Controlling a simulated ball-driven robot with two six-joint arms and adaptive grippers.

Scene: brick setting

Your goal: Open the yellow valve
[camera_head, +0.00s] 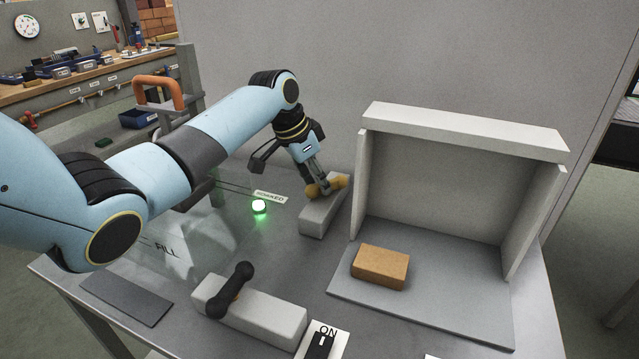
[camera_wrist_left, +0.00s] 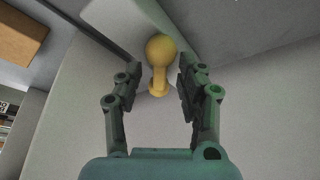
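The yellow valve (camera_head: 338,182) has a rounded handle on a grey block (camera_head: 318,219) at the back of the table, left of the open-fronted box. My left gripper (camera_head: 318,188) reaches down to it from above and hides part of the handle. In the left wrist view, the yellow valve handle (camera_wrist_left: 160,50) lies between the tips of my left gripper (camera_wrist_left: 157,80). The fingers are apart, with a visible gap on each side of the handle. My right gripper is in neither view.
A tan brick (camera_head: 381,267) lies in the open-fronted grey box (camera_head: 430,297). A black valve handle (camera_head: 236,288) sits on another grey block (camera_head: 266,314) in front. A green lamp (camera_head: 259,207) glows beside a label. A black switch (camera_head: 321,345) marked ON is at the front edge.

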